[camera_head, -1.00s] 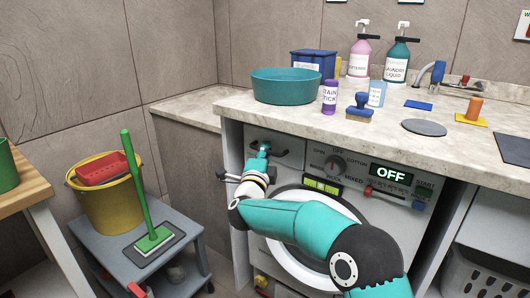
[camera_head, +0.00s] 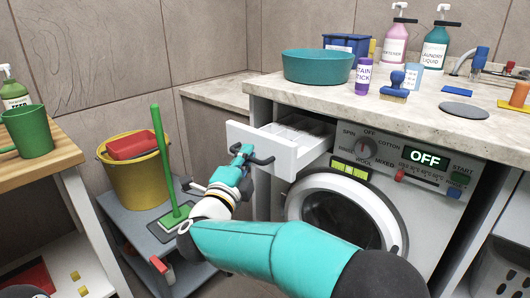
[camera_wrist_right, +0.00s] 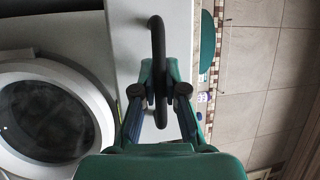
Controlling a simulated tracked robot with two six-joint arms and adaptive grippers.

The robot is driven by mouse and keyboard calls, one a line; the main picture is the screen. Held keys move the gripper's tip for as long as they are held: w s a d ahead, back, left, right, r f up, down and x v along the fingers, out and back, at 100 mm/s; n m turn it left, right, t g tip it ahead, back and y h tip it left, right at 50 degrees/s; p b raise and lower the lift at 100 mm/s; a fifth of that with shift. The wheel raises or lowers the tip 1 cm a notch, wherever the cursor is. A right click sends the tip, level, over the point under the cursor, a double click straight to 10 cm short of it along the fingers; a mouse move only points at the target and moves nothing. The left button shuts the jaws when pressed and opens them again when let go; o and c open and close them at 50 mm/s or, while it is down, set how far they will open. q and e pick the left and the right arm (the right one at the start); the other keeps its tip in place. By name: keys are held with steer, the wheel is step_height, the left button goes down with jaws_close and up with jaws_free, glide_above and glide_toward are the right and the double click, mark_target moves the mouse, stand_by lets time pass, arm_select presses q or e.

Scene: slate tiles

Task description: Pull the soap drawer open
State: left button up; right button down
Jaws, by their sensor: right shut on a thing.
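The soap drawer (camera_head: 285,150) is a white drawer at the top left of the washing machine (camera_head: 440,205). It stands well out of the machine, and its inner compartments show from above. My right gripper (camera_head: 242,153) is at the drawer's front, shut on the dark bar handle (camera_head: 262,159). In the right wrist view the handle (camera_wrist_right: 158,45) runs between the fingers of the right gripper (camera_wrist_right: 160,90), against the white drawer front (camera_wrist_right: 130,35). My left gripper is not in view.
A teal basin (camera_head: 318,68), a purple stain stick (camera_head: 363,77) and a blue stamp-like brush (camera_head: 394,88) stand on the counter above. A grey cart (camera_head: 150,240) with a yellow bucket (camera_head: 140,185) and green-handled brush (camera_head: 160,150) stands left of the drawer.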

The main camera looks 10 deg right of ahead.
steer(key=shift+s+a+f, duration=0.3)
steer(key=shift+s+a, duration=0.4)
steer(key=shift+a, duration=0.05)
steer(key=c, duration=1.5)
jaws_free()
steer(key=shift+r, duration=0.1)
